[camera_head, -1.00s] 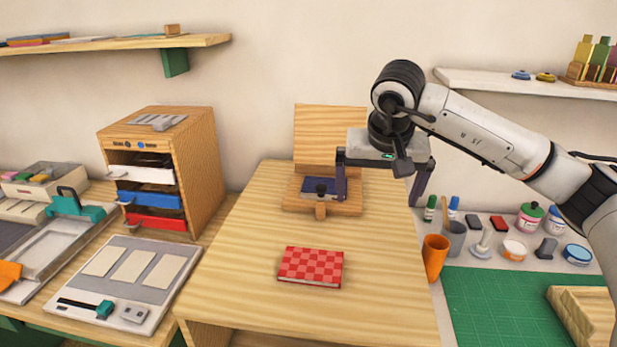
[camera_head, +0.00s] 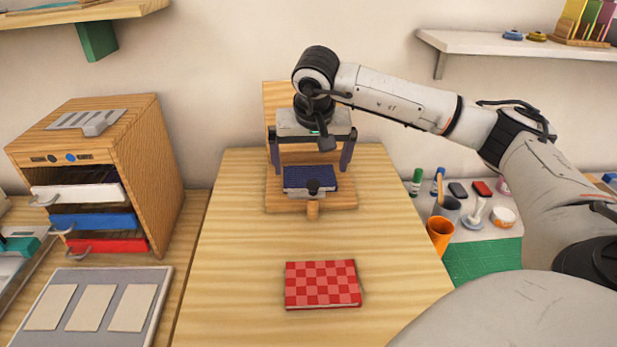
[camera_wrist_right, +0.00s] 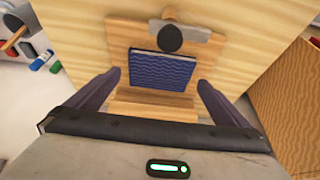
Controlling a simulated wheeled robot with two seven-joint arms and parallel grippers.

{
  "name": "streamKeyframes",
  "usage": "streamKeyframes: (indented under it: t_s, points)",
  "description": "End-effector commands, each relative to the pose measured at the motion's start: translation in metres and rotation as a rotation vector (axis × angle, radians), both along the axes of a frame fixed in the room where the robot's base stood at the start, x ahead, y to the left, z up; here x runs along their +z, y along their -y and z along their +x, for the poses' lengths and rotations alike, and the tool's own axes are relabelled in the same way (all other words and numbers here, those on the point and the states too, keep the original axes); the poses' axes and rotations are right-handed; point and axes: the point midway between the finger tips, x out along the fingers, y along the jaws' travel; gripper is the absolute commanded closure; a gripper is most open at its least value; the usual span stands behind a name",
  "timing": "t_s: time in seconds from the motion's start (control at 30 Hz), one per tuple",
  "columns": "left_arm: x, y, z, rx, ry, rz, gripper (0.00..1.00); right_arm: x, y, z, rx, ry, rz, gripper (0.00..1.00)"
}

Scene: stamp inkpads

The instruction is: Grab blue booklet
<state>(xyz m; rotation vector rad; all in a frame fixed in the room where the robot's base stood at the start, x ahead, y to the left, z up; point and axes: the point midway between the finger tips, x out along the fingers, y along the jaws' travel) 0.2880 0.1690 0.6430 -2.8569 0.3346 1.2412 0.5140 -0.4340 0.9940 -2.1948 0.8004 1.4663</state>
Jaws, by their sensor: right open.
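The blue booklet (camera_head: 318,179) lies on a wooden stand (camera_head: 275,196) with an upright back board, toward the far end of the wooden table. A small clamp with a black knob (camera_head: 313,187) sits at its near edge. In the right wrist view the booklet (camera_wrist_right: 162,72) appears between and beyond the fingers, with the knob (camera_wrist_right: 170,39) over its top edge. My right gripper (camera_head: 311,168) is open, with one finger on each side of the booklet, apart from it. Nothing is between the fingers. My left gripper is not in view.
A red checkered booklet (camera_head: 322,284) lies on the near part of the table (camera_head: 235,260). A wooden drawer cabinet (camera_head: 140,160) stands left. An orange cup (camera_head: 440,235) and several small bottles and pads stand right. The table between the stand and red booklet is clear.

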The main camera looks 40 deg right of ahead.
Motion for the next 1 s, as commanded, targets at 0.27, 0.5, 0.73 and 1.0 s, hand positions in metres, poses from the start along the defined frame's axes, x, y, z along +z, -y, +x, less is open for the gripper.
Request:
streamKeyframes:
  t_s: [0.27, 0.5, 0.73, 1.0]
  points:
    - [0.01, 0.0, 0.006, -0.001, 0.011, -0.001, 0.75, -0.034, 0.013, 0.014, -0.001, -0.003, -0.001, 0.0]
    - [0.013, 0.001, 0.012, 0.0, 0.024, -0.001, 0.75, -0.039, 0.014, 0.016, 0.0, -0.001, -0.001, 0.0]
    - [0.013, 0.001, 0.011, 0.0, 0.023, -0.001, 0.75, -0.038, 0.014, 0.016, 0.0, -0.001, -0.001, 0.29]
    - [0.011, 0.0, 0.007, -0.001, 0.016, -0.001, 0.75, -0.036, 0.013, 0.017, -0.001, 0.002, 0.0, 0.31]
